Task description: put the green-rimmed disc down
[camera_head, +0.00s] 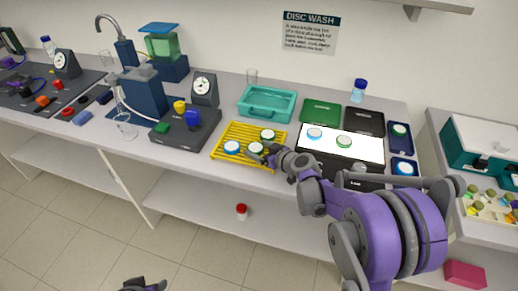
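A green-rimmed white disc (255,147) is at the yellow slotted rack (219,154), near its front right. My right gripper (262,154) reaches in from the right, with its fingertips at this disc's right edge. The view is too small to tell whether the fingers grip the rim or stand open beside it, or whether the disc rests on the rack. Another green-rimmed disc (268,134) sits at the rack's back, and a blue-rimmed disc (232,146) at its front left. My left gripper (142,285) shows only partly at the bottom edge, away from the bench.
A lit white panel (325,148) right of the rack bears a blue-rimmed disc (314,133) and a green-rimmed disc (343,141). A teal tray (267,103) stands behind the rack. A dark device with colored knobs (185,130) stands to its left. The bench's front edge is close.

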